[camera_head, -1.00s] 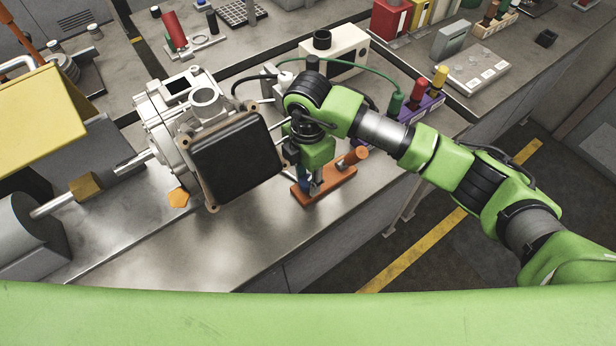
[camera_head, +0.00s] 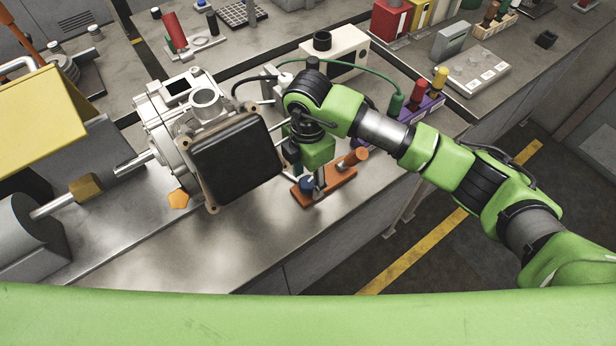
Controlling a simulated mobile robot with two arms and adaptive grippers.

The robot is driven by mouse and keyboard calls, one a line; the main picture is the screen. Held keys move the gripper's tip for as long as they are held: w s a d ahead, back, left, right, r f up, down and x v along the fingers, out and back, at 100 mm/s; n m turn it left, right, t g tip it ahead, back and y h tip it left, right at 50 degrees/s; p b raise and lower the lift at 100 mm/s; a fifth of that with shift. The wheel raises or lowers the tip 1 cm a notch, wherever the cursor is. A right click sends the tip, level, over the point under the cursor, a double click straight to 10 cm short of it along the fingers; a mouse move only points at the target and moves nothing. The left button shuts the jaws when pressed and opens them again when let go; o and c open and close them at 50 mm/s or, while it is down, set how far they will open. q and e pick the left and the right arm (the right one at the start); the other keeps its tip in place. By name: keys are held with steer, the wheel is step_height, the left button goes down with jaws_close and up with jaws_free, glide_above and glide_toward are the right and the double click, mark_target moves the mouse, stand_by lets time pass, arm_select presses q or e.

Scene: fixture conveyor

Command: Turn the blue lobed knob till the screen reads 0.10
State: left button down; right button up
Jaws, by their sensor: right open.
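The blue knob (camera_head: 306,184) sits on the left end of an orange base (camera_head: 332,190) on the metal bench. Its lobes are too small to make out. My right gripper (camera_head: 319,185) points down at the knob, close to its right side in the picture. It is open. The wrist hides part of it, and I cannot tell whether a finger touches the knob. No reading of 0.10 or any other number is legible. My left gripper is not in view.
A grey machine housing with a black cover (camera_head: 238,160) stands just left of my right gripper. A purple rack (camera_head: 425,108) and a cream box (camera_head: 335,50) stand behind. The front bench is clear.

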mark_target(308, 182)
step_height(308, 182, up, 12)
steer(key=shift+f, duration=0.15)
stand_by(0.7)
